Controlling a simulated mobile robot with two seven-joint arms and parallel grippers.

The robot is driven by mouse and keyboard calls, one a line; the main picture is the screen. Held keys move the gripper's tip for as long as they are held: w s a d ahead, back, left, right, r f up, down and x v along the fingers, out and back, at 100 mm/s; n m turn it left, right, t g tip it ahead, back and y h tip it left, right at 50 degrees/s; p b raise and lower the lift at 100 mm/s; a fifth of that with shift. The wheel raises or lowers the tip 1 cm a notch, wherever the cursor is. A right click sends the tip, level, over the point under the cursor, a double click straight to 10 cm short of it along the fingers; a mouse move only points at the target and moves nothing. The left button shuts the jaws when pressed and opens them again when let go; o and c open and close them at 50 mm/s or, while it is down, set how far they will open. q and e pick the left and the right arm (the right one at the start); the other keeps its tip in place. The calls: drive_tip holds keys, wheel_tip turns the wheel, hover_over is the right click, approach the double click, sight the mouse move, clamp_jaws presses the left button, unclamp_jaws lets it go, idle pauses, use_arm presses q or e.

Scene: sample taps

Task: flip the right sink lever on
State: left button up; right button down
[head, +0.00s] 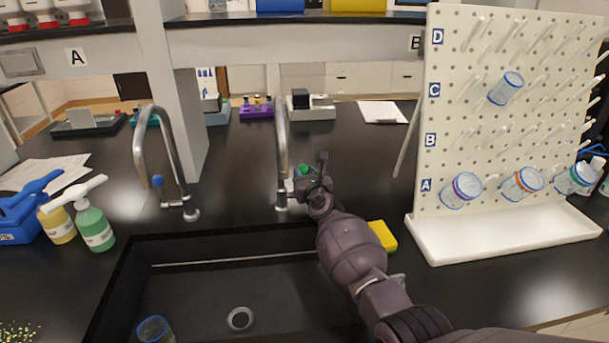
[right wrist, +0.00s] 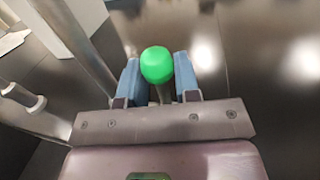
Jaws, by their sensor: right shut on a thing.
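The right sink tap (head: 281,140) is a tall grey gooseneck behind the sink, with a lever at its base ending in a green knob (head: 304,169). My right gripper (head: 301,174) is at this lever, reaching over the sink from the lower right. In the right wrist view the green knob (right wrist: 157,64) sits between the two blue finger pads, with the lever's stem running down between them. The gripper is shut on the lever. In the head view, the gripper and wrist hide part of the lever. My left gripper is not in view.
The left tap (head: 160,150) has a blue-tipped lever (head: 157,181). The black sink (head: 200,285) holds a blue-rimmed beaker (head: 155,330). A yellow sponge (head: 383,236) lies beside my right arm. A white pegboard (head: 440,110) with glassware stands at right. Soap bottles (head: 95,227) stand left.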

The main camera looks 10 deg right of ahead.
drive_tip(key=shift+a+f, duration=0.1)
drive_tip(key=shift+a, duration=0.1)
drive_tip(key=c, duration=0.9)
unclamp_jaws()
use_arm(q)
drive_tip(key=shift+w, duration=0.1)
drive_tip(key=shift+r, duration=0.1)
use_arm(e)
drive_tip(key=shift+d, duration=0.1)
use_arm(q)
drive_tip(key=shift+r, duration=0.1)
use_arm(e)
drive_tip(key=shift+s, duration=0.15)
drive_tip(key=shift+s+p, duration=0.25)
drive_tip(key=shift+p, duration=0.1)
use_arm(q)
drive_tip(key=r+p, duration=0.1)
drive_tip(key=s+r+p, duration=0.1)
drive_tip(key=p, duration=0.1)
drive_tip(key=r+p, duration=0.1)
drive_tip(key=p, duration=0.1)
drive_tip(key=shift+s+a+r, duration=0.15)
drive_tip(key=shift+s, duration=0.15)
use_arm(e)
drive_tip(key=s, duration=0.3)
drive_tip(key=s+d, duration=0.1)
drive_tip(key=s, duration=0.2)
drive_tip(key=s+d, duration=0.1)
drive_tip(key=s, duration=0.3)
